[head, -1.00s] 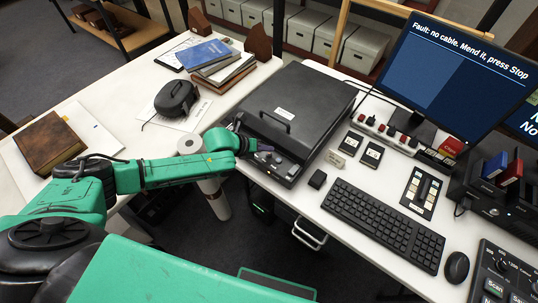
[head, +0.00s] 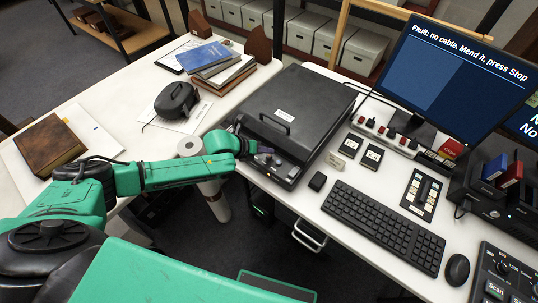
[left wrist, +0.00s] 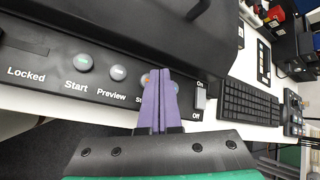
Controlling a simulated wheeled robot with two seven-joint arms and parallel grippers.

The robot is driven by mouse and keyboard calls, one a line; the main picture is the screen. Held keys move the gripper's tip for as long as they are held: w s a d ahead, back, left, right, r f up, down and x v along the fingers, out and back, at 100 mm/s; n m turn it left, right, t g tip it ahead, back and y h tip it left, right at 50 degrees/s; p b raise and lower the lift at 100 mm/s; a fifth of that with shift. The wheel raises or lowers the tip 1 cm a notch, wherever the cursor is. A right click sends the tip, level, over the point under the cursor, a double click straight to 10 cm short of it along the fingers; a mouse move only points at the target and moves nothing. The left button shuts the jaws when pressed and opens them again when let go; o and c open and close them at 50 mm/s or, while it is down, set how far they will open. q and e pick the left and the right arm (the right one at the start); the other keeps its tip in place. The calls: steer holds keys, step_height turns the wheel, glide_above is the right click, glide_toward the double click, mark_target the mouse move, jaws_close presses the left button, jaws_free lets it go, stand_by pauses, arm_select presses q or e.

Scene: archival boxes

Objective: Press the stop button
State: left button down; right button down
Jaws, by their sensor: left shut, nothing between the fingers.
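The scanner (head: 296,118) is a dark flat box with a closed lid and a front strip of controls. In the left wrist view its front panel (left wrist: 40,72) carries a Locked window, grey Start (left wrist: 84,63) and Preview (left wrist: 118,72) buttons, and a white On/Off switch (left wrist: 201,97). Between Preview and the switch, a round button (left wrist: 146,79) with a label beginning "S" is mostly hidden by my fingers. My left gripper (head: 267,149), with purple fingers (left wrist: 160,73), is shut and empty, its tips over that button. I cannot tell whether they touch it. My right gripper is out of view.
The monitor (head: 445,75) reads "Fault: no cable. Mend it, press Stop". A power strip (head: 385,133), a keyboard (head: 383,226) and a mouse (head: 457,269) lie right of the scanner. Books (head: 217,66) and a black device (head: 176,98) lie on the left table.

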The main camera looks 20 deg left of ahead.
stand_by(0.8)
arm_select(q)
steer(key=shift+f+b, duration=0.3)
steer(key=shift+f, duration=0.1)
steer(key=shift+f+b, duration=0.4)
steer(key=shift+f, duration=0.2)
stand_by(0.6)
steer(key=shift+r+p, duration=0.9)
steer(key=shift+r, duration=0.05)
steer(key=shift+r, duration=0.1)
step_height(320, 180, up, 5)
steer(key=p, duration=0.4)
steer(key=shift+p, duration=0.35)
